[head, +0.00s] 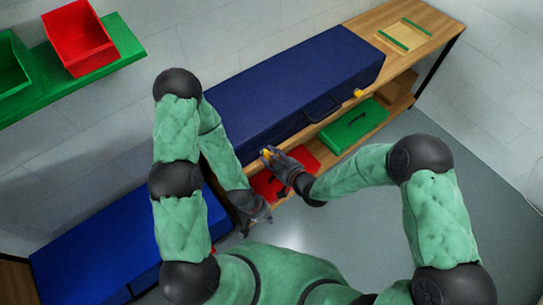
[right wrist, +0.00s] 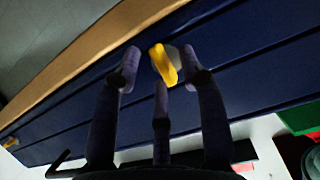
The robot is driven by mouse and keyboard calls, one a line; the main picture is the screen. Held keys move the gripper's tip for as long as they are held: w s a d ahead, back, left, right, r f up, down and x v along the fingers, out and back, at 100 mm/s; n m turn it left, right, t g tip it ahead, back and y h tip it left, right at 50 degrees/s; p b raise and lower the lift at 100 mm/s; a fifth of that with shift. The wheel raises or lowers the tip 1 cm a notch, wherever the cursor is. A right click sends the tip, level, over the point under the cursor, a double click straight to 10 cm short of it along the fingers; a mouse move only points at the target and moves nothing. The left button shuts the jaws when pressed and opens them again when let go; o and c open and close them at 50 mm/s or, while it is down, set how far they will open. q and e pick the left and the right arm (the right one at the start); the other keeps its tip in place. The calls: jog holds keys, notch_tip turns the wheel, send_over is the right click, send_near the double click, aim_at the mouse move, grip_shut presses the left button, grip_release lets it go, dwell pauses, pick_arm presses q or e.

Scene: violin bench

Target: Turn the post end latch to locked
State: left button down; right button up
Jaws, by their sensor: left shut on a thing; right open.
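A long dark-blue case (head: 300,85) lies on the wooden bench. One yellow latch (head: 267,153) is on its front near the left end, with my right gripper (head: 272,158) at it. In the right wrist view this latch (right wrist: 163,63) is a slightly tilted yellow tab by a grey round plate, between my open fingers; I cannot tell whether they touch it. A second yellow latch (head: 360,93) is near the case's right end. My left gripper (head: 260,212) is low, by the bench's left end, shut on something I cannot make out.
A black handle (head: 322,108) sticks out of the case's front between the latches. A green case (head: 353,125) and a red case (head: 270,185) lie on the shelf below. Another blue case (head: 95,245) is at lower left. The floor at right is clear.

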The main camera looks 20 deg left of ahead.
jog(key=v, duration=1.2)
dwell(0.5)
jog(key=s+d+f+m+g+h, duration=0.1)
jog(key=d+f+m+g+h, duration=0.3)
jog(key=d+f+m, duration=0.6)
jog(key=s+d+f+m+g+h, duration=0.2)
jog(key=s+d+f+m+g, duration=0.1)
jog(key=s+f, duration=0.5)
notch_tip(320, 180, down, 2)
jog(key=shift+s+d+f+g+h, duration=0.25)
jog(key=shift+s+d+g+h, duration=0.05)
jog(key=shift+s+d+g, duration=0.1)
jog(key=shift+w, duration=0.1)
